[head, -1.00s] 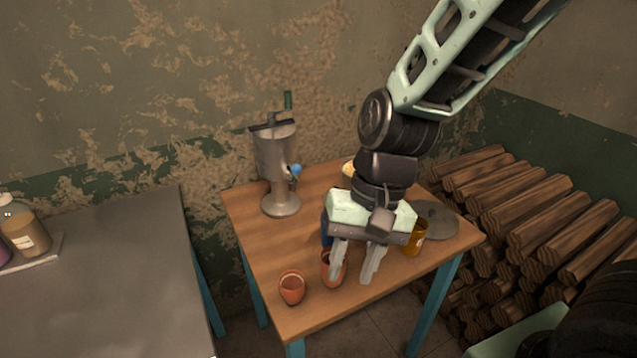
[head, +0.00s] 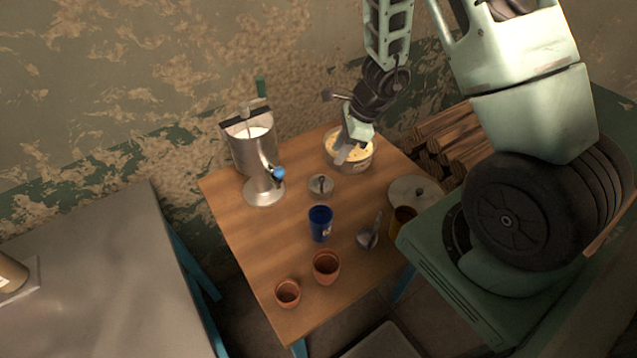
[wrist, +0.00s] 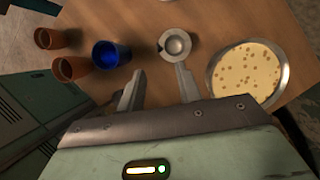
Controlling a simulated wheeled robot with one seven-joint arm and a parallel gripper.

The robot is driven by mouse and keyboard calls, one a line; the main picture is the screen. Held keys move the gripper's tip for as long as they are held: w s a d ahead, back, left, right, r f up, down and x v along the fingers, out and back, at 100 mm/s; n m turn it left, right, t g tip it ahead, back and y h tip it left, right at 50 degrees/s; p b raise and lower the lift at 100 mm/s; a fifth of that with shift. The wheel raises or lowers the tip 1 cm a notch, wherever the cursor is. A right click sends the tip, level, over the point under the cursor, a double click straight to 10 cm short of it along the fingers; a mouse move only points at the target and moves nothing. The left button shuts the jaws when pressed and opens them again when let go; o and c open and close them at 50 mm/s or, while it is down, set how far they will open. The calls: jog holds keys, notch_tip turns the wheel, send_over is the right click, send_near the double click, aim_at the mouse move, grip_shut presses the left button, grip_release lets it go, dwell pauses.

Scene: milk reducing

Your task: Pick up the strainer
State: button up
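A small round metal piece (head: 321,186) sits on the wooden table between the blue cup and the pot. It looks like the strainer and shows in the wrist view (wrist: 174,42) beyond my fingertips. A metal scoop-like tool with an upright handle (head: 368,238) lies to the right of the blue cup; I cannot tell for certain which of the two is the strainer. My gripper (head: 343,155) is over the near left rim of the pot (head: 350,168). In the wrist view its fingers (wrist: 156,82) are apart with nothing between them.
The pot holds a pale, spotted liquid. A tall metal separator (head: 255,150) is at the left. A metal-topped table (head: 110,270) is further left.

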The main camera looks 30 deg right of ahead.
aim_at(324, 176)
jog(key=p+x, duration=0.1)
jog(key=x, duration=0.6)
jog(key=shift+a+f, duration=0.1)
jog(key=shift+a, duration=0.05)
jog(key=shift+a+f+p, duration=0.3)
jog(key=shift+f+p, duration=0.3)
jog(key=shift+p, duration=0.05)
jog(key=shift+p+x, duration=0.9)
jog(key=shift+x, duration=1.2)
jog(key=shift+w, duration=0.1)
jog(key=shift+r, duration=0.1)
grip_shut()
